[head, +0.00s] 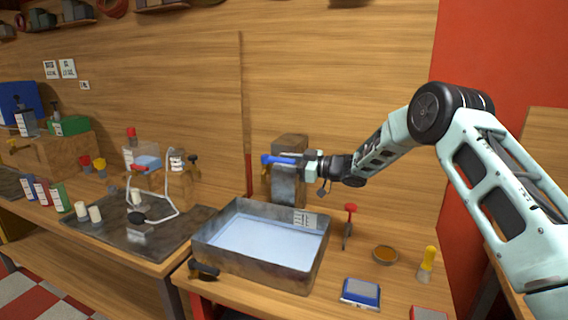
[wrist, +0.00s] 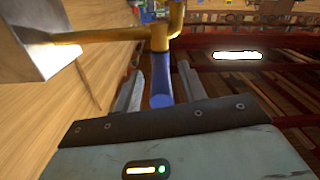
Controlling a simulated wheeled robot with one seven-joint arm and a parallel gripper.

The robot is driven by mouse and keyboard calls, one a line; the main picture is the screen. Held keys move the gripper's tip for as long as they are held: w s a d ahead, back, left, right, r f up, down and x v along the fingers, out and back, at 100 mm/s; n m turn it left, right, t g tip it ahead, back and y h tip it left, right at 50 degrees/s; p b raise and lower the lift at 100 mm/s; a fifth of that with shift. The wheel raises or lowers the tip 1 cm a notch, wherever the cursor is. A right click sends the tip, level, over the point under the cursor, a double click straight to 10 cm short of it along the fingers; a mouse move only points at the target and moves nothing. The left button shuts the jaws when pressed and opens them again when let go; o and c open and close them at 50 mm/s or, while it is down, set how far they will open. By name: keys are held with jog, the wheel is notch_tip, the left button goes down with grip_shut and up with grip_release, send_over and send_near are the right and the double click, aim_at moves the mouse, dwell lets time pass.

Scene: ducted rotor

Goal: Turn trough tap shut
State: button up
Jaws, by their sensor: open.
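The trough (head: 205,250) is a grey metal basin holding pale water on the bench in the head view. Behind it stands the tap, with a blue handle (head: 280,160) at the top of a grey and brown block. In the wrist view the tap's brass pipe (wrist: 158,38) leads to the blue handle (wrist: 184,80). My gripper (head: 300,166) is at the handle, coming from the right. In the wrist view my gripper (wrist: 162,85) is open, with the blue handle between or just beyond its two fingers. Contact cannot be told.
A red-topped tool (head: 349,225), an amber dish (head: 385,255), a yellow-handled brush (head: 427,262) and a blue-grey box (head: 361,293) stand right of the trough. A dark mat (head: 100,237) with a white tube lies left. The wooden wall is close behind the tap.

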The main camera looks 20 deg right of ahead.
jog(key=b+v, duration=0.4)
jog(key=v, duration=1.2)
jog(key=shift+s+d, duration=0.25)
jog(key=shift+d, duration=0.05)
jog(key=w+a+r+m+t+h, duration=0.2)
jog(key=a+r+h, duration=0.1)
jog(key=a, duration=0.5)
jog(key=s+a+f+m+g+h, duration=0.1)
jog(key=s+a+f+m+h, duration=0.15)
jog(key=s+a+h, duration=0.55)
jog(key=s+a+f+g+h, duration=0.1)
jog(key=s+f+g, duration=0.1)
jog(key=s, duration=1.1)
jog(key=s+a+f+g+h, duration=0.1)
jog(key=s+g, duration=0.4)
jog(key=s, duration=0.8)
jog(key=s+a+f+m+g+h, duration=0.1)
jog(key=s+a+f+g, duration=0.2)
jog(key=s, duration=1)
jog(key=shift+s+a+f+g, duration=0.15)
jog(key=shift+a+f+g, duration=0.1)
jog(key=shift+f+g, duration=0.55)
